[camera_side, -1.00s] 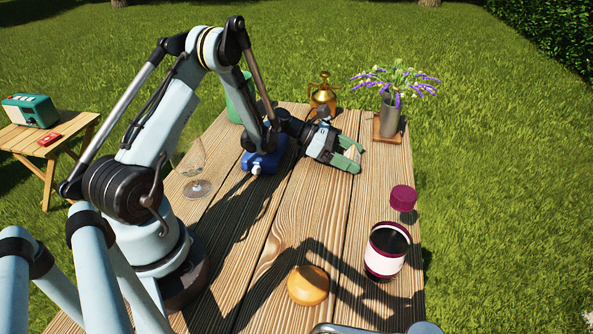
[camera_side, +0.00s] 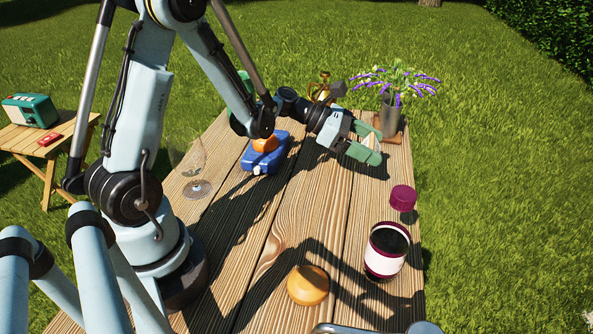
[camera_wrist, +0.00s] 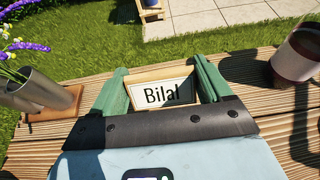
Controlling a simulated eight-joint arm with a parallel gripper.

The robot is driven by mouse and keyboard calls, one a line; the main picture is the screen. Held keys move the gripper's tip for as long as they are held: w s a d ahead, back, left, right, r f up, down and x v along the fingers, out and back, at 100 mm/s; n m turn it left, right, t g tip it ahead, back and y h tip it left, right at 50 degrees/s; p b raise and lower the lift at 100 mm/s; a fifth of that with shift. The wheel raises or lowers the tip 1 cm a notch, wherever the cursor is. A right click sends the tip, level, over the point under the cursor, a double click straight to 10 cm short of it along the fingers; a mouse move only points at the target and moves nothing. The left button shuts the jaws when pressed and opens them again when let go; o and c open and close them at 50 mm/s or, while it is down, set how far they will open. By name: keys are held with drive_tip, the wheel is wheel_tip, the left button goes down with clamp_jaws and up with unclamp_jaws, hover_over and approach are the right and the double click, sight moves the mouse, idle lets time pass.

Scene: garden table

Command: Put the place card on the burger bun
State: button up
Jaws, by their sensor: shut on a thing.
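My gripper (camera_side: 367,150) is shut on the place card, above the far right part of the table. In the wrist view the place card (camera_wrist: 164,92) is a white card with a tan frame, reading "Bilal", held between the green fingers. In the side view only a small pale piece of it shows between the fingers. The burger bun (camera_side: 308,285), round and golden, lies on the table's near part, well apart from my gripper and the card. It is not in the wrist view.
A dark jar with a white label (camera_side: 386,250) stands right of the bun, with a maroon lid (camera_side: 403,198) behind it. A flower vase (camera_side: 390,115) stands behind my gripper. A blue box (camera_side: 265,158) with an orange item on it and a wine glass (camera_side: 197,187) are at left.

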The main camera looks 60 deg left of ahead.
drive_tip(key=shift+s+d+r, duration=0.2)
drive_tip(key=shift+d+r, duration=0.15)
drive_tip(key=shift+d, duration=0.2)
drive_tip(key=shift+s+d+r, duration=0.2)
drive_tip(key=shift+d+r, duration=0.15)
drive_tip(key=shift+d, duration=0.15)
drive_tip(key=shift+r, duration=0.25)
drive_tip(key=s+a+r+n+t+y, duration=0.1)
drive_tip(key=s+r+n+t+y, duration=0.15)
drive_tip(key=r, duration=0.65)
drive_tip(key=s+a+r+n+t+y, duration=0.1)
drive_tip(key=s+r+n+y, duration=0.2)
drive_tip(key=r, duration=0.7)
drive_tip(key=m+g+h, duration=0.2)
drive_tip(key=m+h, duration=0.1)
hover_over(374, 148)
drive_tip(key=a, duration=0.2)
wheel_tip(374, 148, down, 9)
drive_tip(key=f, duration=0.3)
drive_tip(key=d+f+m+g+h, duration=0.1)
drive_tip(key=f, duration=0.2)
drive_tip(key=f+m+h, duration=0.1)
drive_tip(key=f, duration=0.2)
drive_tip(key=shift+w+d+f+g, duration=0.1)
drive_tip(key=shift+d+f+g, duration=0.15)
drive_tip(key=shift+d+f, duration=0.15)
drive_tip(key=shift+d+f+m+h, duration=0.1)
drive_tip(key=shift+f+m+h, duration=0.15)
drive_tip(key=shift+f, duration=0.05)
